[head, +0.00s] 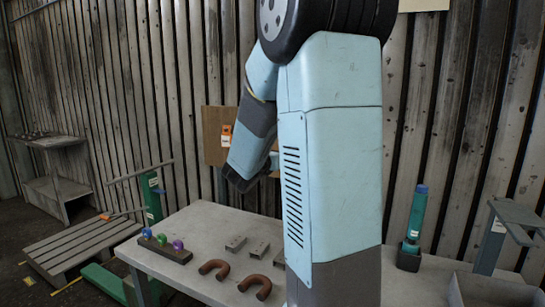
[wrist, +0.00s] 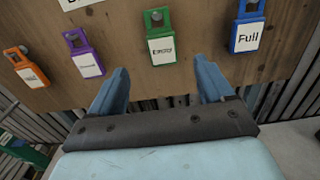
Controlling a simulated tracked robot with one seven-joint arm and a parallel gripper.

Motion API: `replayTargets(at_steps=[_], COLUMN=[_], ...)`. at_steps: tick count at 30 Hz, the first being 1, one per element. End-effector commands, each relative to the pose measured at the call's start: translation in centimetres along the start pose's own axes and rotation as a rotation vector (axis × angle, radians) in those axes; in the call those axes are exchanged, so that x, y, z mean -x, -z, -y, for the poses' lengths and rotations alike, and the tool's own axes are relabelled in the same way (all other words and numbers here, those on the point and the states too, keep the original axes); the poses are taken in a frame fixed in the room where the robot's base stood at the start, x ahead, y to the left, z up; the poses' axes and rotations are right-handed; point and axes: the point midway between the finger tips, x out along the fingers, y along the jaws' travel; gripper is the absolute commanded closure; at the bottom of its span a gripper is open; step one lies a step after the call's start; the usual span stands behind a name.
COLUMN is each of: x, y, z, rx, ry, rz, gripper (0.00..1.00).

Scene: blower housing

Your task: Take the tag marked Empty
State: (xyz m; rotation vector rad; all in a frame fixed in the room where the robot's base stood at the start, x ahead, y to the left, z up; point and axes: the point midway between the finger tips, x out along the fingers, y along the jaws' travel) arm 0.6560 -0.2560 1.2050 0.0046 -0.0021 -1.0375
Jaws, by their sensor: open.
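The tag marked Empty (wrist: 161,47) is green with a white label and hangs on a peg on a wooden board (wrist: 120,85) in the wrist view. My gripper (wrist: 160,66) is open, its two blue fingers apart with nothing between them. The Empty tag shows above and between the fingertips, apart from them. A blue tag marked Full (wrist: 247,32) hangs to its right. A purple tag (wrist: 84,56) and an orange tag (wrist: 26,68) hang to its left, their labels too small to read. In the head view my arm hides most of the board (head: 212,128).
A grey table (head: 200,225) stands below the board. It bears a dark block with several coloured knobs (head: 165,247), two brown U-shaped pieces (head: 255,285) and small metal blocks (head: 257,250). A green post (head: 416,215) stands at right. A corrugated wall (head: 455,120) is behind.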

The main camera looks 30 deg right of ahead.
Motion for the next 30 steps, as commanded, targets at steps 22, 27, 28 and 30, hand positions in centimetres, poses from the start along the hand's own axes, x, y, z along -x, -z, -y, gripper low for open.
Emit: replayTargets(at_steps=[22, 27, 28, 30], x=[-8.7, -8.8, -8.8, -8.7], y=[0.0, 0.0, 0.0, 0.0], z=[0.0, -0.1, -0.1, -0.1], rx=[-0.002, -0.002, -0.002, -0.002], ry=[0.000, -0.001, -0.001, -0.001], rz=[0.000, 0.000, 0.000, 0.000], gripper=[0.19, 0.19, 0.19, 0.19])
